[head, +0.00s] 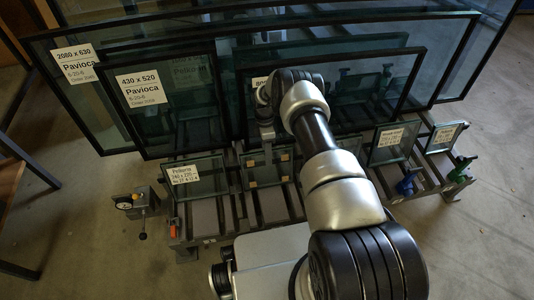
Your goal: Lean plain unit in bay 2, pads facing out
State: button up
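A small plain glass unit (284,169) with several tan pads at its corners stands upright in the rack (206,233), left of centre. It has no visible label, and its pads face toward me. My arm reaches over from the lower right, and my gripper (267,136) points down at this unit's top edge. The fingers are small and dark here, so I cannot tell whether they grip the glass or are apart. No bay numbers are readable.
A labelled small unit (195,179) stands left; two more labelled units (390,144) (446,137) stand right. Large dark-framed panes (143,98) lean behind. Blue (406,184) and green (460,169) clamps sit at the rack's right, a control box (138,202) at left.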

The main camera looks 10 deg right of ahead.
jog(key=shift+s, duration=0.1)
jog(key=p+v, duration=0.3)
jog(key=v, duration=1.4)
jog(key=shift+r, duration=0.2)
